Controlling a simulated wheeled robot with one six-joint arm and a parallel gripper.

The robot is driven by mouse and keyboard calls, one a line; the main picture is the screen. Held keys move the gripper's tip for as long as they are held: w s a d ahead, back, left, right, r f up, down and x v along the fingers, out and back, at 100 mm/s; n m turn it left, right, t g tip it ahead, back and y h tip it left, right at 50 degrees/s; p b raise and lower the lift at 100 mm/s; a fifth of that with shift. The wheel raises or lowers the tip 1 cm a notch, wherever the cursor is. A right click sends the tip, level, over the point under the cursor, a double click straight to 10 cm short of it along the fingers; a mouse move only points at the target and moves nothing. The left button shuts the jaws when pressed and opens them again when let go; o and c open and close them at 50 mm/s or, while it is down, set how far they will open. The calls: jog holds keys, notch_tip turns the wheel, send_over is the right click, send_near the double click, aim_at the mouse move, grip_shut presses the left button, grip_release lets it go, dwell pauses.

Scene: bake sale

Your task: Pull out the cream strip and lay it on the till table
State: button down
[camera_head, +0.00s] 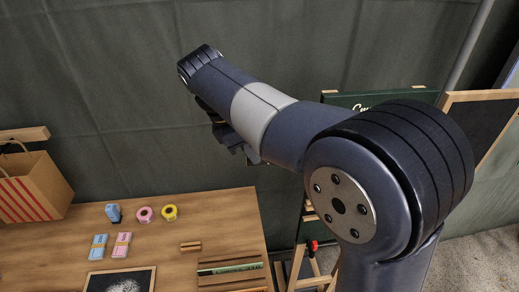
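A wooden holder (235,279) with slim strips lies at the front right of the wooden table (170,224). A green strip (226,268) with a pale edge lies in it, and an orange edge shows at the bottom of the picture. I cannot pick out a cream strip for certain, and the holder's near part is cut off. I cannot tell whether this is the till table. My gripper (232,141) hangs above and behind the table's back right corner, apart from the holder. It is dark and partly hidden by my arm, so its fingers are unclear.
Pink (145,214) and yellow (169,212) tape rolls, a blue item (113,213), banded blue (98,247) and pink (121,245) bundles, a small wooden block (190,246) and a chalkboard (118,281) occupy the table. A striped bag (32,187) stands left. Bare wood lies at the back right.

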jog(key=s+a, duration=0.1)
jog(key=a, duration=0.6)
jog(key=shift+s, duration=0.2)
dwell(0.4)
jog(key=shift+d, duration=0.1)
